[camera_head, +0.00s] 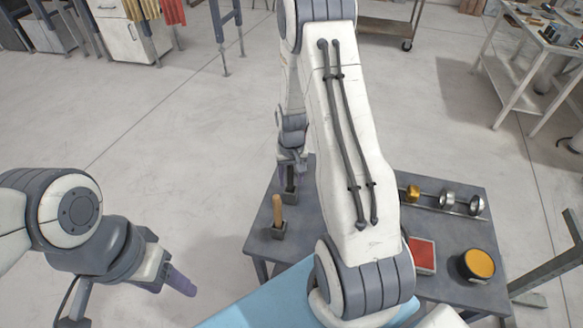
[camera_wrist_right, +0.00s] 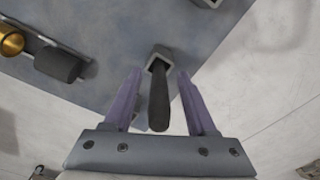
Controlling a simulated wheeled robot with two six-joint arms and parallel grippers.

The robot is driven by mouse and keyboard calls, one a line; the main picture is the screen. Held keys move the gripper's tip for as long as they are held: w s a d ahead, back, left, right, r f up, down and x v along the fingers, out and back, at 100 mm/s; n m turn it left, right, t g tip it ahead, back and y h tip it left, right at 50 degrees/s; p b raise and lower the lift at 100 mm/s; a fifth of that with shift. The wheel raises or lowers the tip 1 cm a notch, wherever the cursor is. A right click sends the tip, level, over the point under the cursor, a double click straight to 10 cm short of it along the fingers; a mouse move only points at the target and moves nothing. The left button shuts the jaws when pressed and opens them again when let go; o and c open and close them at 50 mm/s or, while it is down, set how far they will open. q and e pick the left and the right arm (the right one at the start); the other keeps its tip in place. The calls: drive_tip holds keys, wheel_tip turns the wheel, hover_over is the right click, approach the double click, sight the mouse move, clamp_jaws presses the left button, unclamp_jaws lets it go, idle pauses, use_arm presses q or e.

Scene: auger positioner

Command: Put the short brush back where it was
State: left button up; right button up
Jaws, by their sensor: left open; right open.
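A dark-handled tool (camera_wrist_right: 159,98) stands in a square grey holder (camera_wrist_right: 163,57) in the right wrist view; its lower end is hidden, so I cannot tell if it is the short brush. My right gripper (camera_wrist_right: 159,73) is open, with its purple fingers on either side of the dark handle, apart from it. In the head view my right gripper (camera_head: 291,174) is small, above a dark holder (camera_head: 290,192) at the table's far left. A tool with a wooden handle (camera_head: 277,211) stands in a nearer holder (camera_head: 274,234). My left gripper (camera_head: 180,283) is open and empty, left of the table.
The grey table (camera_head: 470,222) also carries a rail with a brass ring (camera_head: 413,192) and silver rings (camera_head: 446,198), a red tray (camera_head: 422,255) and a round pot with orange contents (camera_head: 478,264). My right arm hides the table's middle. Floor left of the table is clear.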

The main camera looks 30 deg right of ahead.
wheel_tip(320, 180, up, 12)
drive_tip(key=s+a+r+n, duration=0.2)
drive_tip(key=a+r, duration=0.1)
drive_tip(key=a, duration=0.5)
drive_tip(key=s+a+r+n, duration=0.2)
drive_tip(key=s+a+n, duration=0.1)
drive_tip(key=a, duration=0.5)
drive_tip(key=s+a+r+n, duration=0.1)
drive_tip(key=s+a+n, duration=0.2)
drive_tip(key=s+a, duration=0.2)
drive_tip(key=s+a+r+n+y, duration=0.1)
drive_tip(key=s+a, duration=0.4)
drive_tip(key=s, duration=0.7)
drive_tip(key=r+n+b, duration=0.1)
drive_tip(key=n, duration=0.1)
drive_tip(key=shift+r+n, duration=0.3)
drive_tip(key=shift+n, duration=0.1)
drive_tip(key=shift+w, duration=0.1)
